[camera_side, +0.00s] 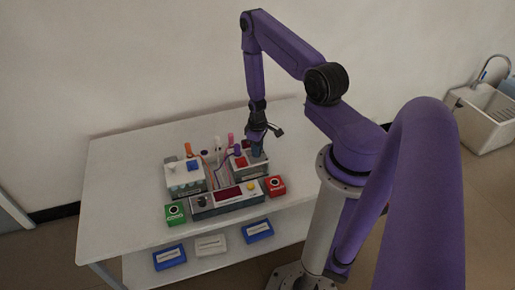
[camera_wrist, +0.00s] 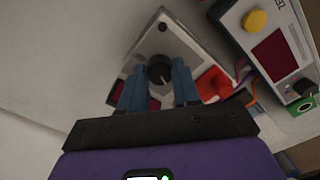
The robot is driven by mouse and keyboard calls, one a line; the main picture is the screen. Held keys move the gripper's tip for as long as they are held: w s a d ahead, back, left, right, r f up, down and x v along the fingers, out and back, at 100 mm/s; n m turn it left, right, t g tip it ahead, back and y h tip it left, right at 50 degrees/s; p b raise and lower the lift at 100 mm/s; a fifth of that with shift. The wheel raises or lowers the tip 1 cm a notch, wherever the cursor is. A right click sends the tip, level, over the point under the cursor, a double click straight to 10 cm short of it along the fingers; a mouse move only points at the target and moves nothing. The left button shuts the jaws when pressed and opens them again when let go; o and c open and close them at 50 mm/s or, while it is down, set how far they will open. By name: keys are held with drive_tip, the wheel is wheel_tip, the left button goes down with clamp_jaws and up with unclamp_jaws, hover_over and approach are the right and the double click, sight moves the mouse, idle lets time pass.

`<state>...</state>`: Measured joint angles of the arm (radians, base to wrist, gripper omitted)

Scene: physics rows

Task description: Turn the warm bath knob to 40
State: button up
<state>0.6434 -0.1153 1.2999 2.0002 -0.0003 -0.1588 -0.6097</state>
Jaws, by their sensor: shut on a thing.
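A black knob (camera_wrist: 160,69) with a pale pointer mark sits on the face of a light grey box (camera_wrist: 188,42), which has a dark red display partly hidden by my fingers. I take this box for the warm bath; no number on its dial is readable. My gripper (camera_wrist: 158,72) has its two blue fingers on either side of the knob, shut on it. In the side view my gripper (camera_side: 257,149) reaches down onto the grey box (camera_side: 251,170) at the right back of the group, and the knob is hidden there.
A long front unit (camera_side: 229,197) has a red display, a dark knob and a yellow button. A green box (camera_side: 175,213) and a red box (camera_side: 274,185) flank it. A white unit (camera_side: 186,178) stands left. Coloured upright items and wires crowd the middle. The table's left side (camera_side: 120,190) is clear.

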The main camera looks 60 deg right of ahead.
drive_tip(key=m, duration=0.9)
drive_tip(key=shift+m, duration=0.4)
drive_tip(key=m, duration=0.4)
drive_tip(key=shift+m, duration=2.3)
drive_tip(key=o, duration=1.1)
drive_tip(key=shift+c, duration=0.2)
wheel_tip(320, 180, up, 17)
drive_tip(key=shift+r, duration=0.2)
